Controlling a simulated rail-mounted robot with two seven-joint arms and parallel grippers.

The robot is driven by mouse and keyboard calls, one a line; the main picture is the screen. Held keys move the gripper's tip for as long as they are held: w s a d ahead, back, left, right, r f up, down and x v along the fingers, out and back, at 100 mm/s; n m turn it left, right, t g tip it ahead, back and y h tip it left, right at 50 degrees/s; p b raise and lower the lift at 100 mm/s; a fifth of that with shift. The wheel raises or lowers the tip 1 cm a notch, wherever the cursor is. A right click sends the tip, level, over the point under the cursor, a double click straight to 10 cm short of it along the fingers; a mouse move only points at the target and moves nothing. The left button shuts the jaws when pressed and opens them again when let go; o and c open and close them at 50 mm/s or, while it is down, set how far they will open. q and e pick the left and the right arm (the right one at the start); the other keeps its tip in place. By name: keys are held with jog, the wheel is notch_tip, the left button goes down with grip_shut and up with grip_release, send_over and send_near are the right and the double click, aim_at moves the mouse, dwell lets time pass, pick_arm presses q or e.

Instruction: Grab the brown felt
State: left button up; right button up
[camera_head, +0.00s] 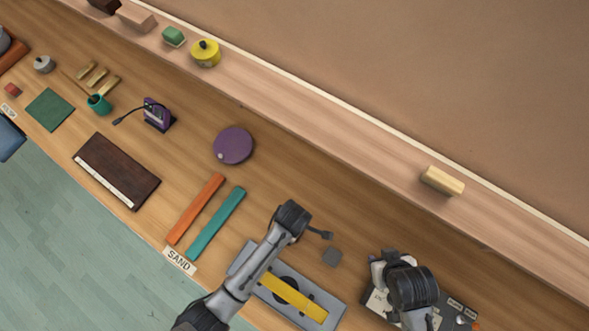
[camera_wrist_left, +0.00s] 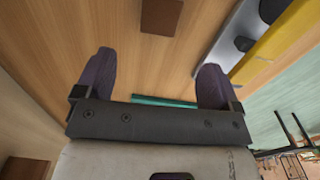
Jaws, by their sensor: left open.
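A small square patch, which I take for the brown felt (camera_head: 332,257), lies flat on the wooden bench, right of the grey tray, and looks grey-brown in the head view. In the left wrist view the felt (camera_wrist_left: 161,16) is brown, at the top edge and partly cut off. My left gripper (camera_head: 323,235) is close to the felt, just up and left of it in the head view. Its two dark fingers (camera_wrist_left: 155,76) are apart with nothing held between them. My right gripper (camera_head: 384,262) is over the dark panel at right; its fingers are unclear.
The grey tray with a yellow bar (camera_head: 292,297) lies below my left arm. Orange (camera_head: 195,208) and teal (camera_head: 215,223) strips lie left of it, near a SAND label (camera_head: 180,260). A raised shelf with a tan block (camera_head: 442,181) runs behind. Bench around the felt is clear.

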pick_arm(q)
jog(key=shift+f, duration=5.2)
jog(key=shift+c, duration=0.3)
jog(key=c, duration=0.9)
jog(key=shift+c, duration=0.2)
jog(key=shift+r, duration=0.15)
